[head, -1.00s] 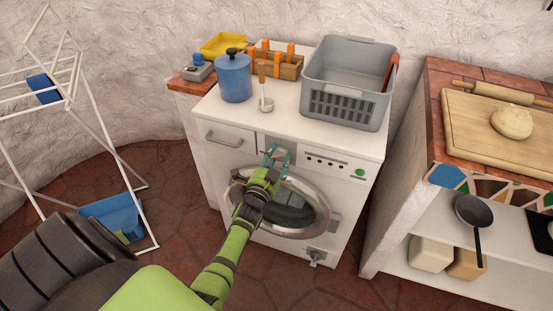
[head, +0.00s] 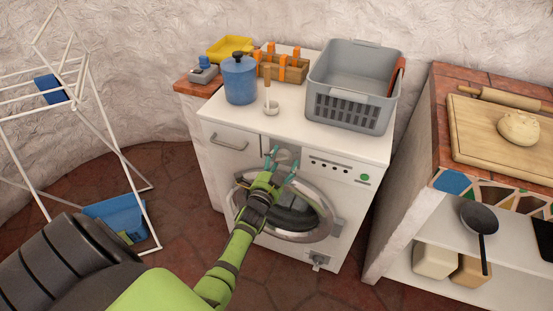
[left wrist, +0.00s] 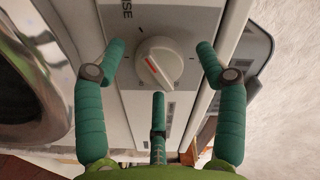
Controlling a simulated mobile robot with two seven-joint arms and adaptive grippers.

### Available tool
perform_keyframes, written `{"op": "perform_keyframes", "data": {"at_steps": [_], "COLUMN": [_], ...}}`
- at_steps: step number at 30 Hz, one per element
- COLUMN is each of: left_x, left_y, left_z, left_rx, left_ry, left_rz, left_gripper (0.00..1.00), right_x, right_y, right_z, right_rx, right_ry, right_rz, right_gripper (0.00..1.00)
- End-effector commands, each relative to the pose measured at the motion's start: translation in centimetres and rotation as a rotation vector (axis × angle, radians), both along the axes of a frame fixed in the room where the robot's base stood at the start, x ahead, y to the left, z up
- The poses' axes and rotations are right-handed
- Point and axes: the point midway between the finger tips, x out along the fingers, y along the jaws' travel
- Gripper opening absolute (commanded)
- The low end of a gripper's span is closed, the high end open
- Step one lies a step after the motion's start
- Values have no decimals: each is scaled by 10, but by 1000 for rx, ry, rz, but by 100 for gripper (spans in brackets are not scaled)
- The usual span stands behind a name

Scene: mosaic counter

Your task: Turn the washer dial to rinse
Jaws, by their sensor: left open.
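The washer (head: 348,192) is a white front-loader with a round metal-rimmed door. Its dial (left wrist: 159,63) is a white round knob with a red pointer line, on a grey panel with tick marks. Part of a printed word ending in "ISE" shows at the panel's edge in the left wrist view; the rest is cut off. My left gripper (head: 279,165) is in front of the panel. In the left wrist view my left gripper (left wrist: 160,58) is open, with teal fingers on both sides of the dial and a third below it, apparently clear of it. My right gripper is not in view.
A white drying rack (head: 75,100) is at left. A counter with a cutting board (head: 480,130) is at right.

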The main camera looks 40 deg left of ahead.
Motion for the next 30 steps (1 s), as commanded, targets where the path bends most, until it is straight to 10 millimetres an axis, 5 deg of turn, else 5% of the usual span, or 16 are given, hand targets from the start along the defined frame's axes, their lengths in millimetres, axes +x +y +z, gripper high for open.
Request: {"op": "perform_keyframes", "data": {"at_steps": [16, 30], "left_x": [-98, -113], "left_y": [-24, -27], "left_z": [-1, 1], "left_rx": [0, 2], "left_ry": [1, -2], "left_rz": [0, -1], "left_gripper": [71, 71], "right_x": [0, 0], "right_y": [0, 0], "right_z": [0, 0], "right_rx": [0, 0], "right_ry": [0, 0], "right_rz": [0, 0], "right_gripper": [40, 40]}}
